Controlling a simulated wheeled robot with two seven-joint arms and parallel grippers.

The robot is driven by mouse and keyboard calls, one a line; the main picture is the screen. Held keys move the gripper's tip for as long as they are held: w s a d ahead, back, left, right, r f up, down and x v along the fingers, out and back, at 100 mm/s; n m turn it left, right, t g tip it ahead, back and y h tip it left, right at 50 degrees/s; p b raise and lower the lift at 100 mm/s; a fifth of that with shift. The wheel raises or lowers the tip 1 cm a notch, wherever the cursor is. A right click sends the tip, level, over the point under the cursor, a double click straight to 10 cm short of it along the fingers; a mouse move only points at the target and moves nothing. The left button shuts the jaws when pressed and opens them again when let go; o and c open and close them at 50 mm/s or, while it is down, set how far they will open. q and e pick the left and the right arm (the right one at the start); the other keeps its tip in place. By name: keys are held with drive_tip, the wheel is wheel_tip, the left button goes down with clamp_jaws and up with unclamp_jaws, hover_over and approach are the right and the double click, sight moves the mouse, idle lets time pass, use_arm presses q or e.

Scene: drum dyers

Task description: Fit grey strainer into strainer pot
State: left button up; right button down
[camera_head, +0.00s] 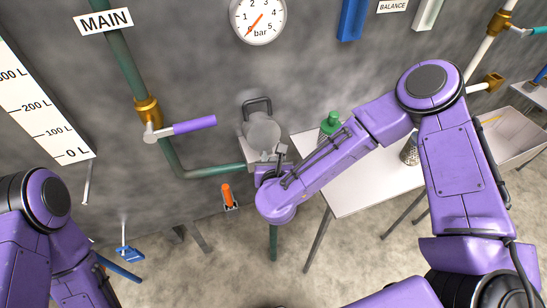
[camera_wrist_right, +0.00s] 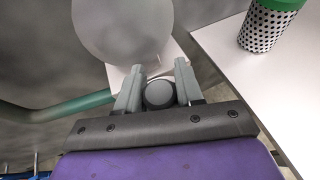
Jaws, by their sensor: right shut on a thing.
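My right gripper (camera_head: 268,160) is at the strainer pot (camera_head: 250,145) on the wall pipe; it also shows in the right wrist view (camera_wrist_right: 159,92). Its two grey fingers are shut on a dark grey round top, which I take to be the grey strainer (camera_wrist_right: 159,95). The strainer's body is hidden below that top, so I cannot tell how deep it sits in the pot. A large round light grey plate, seemingly the pot's lid (camera_head: 263,132), stands raised just behind the fingers (camera_wrist_right: 122,30). My left gripper is out of view; only its arm shows at lower left.
A white table (camera_head: 350,195) stands right of the pot. On it are a green-topped perforated strainer (camera_head: 330,124) and another perforated cylinder (camera_head: 409,152), partly hidden by my right arm. A purple-handled valve (camera_head: 193,125) and a green pipe (camera_head: 205,172) are left of the pot.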

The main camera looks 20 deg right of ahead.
drive_tip(key=c, duration=0.7)
unclamp_jaws()
drive_tip(key=shift+f, duration=0.1)
drive_tip(key=shift+r+p, duration=0.2)
drive_tip(key=shift+p, duration=0.1)
drive_tip(key=b+v, duration=0.3)
drive_tip(key=v, duration=0.9)
drive_tip(key=s+d+f+n+g+y, duration=0.1)
drive_tip(key=s+d+f+n+g, duration=0.15)
drive_tip(key=f+n, duration=0.55)
drive_tip(key=s+d+f+n+g, duration=0.1)
drive_tip(key=s+d+f+n, duration=0.15)
drive_tip(key=f+n, duration=0.5)
drive_tip(key=s+d+f+n+g, duration=0.2)
drive_tip(key=s+d+f+n, duration=0.2)
drive_tip(key=n, duration=0.1)
drive_tip(key=s+d+f+n+g, duration=0.2)
drive_tip(key=s+d+f+n, duration=0.2)
drive_tip(key=s+n, duration=0.1)
drive_tip(key=s+d+f+n+g, duration=0.2)
drive_tip(key=s+d+f+n, duration=0.2)
drive_tip(key=n, duration=0.3)
drive_tip(key=shift+s+d+f+h, duration=0.3)
drive_tip(key=shift+s+d, duration=0.15)
drive_tip(key=shift+s, duration=0.2)
